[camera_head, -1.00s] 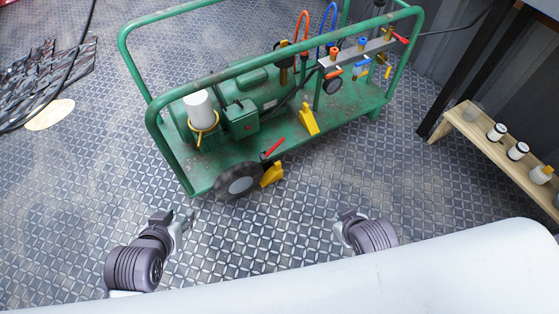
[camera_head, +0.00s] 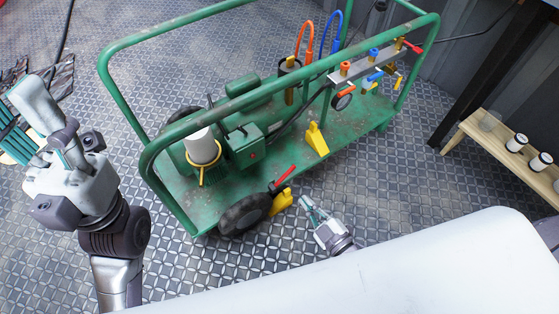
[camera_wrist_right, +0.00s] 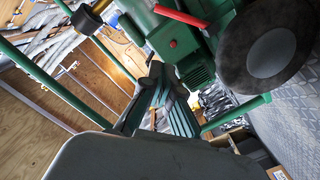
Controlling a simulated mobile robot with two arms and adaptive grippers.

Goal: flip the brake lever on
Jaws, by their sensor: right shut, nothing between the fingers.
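The brake lever (camera_head: 284,176) is a short red handle beside the near black wheel (camera_head: 245,214) of the green cart. It slants up to the right. A red bar that looks like the lever (camera_wrist_right: 180,16) also shows at the top of the right wrist view, left of the wheel (camera_wrist_right: 270,52). My right gripper (camera_head: 308,203) is shut and empty, just right of and below the lever, apart from it. My left gripper (camera_head: 38,130) is raised at the left edge, away from the lever; its finger opening is unclear.
The green cart (camera_head: 318,72) carries a motor, a white cylinder (camera_head: 201,146), hoses and valves. Yellow wedge-shaped pieces (camera_head: 281,202) (camera_head: 317,139) sit by the wheel and on the cart's base. A wooden bench (camera_head: 487,140) with jars stands at right. Patterned floor in front is clear.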

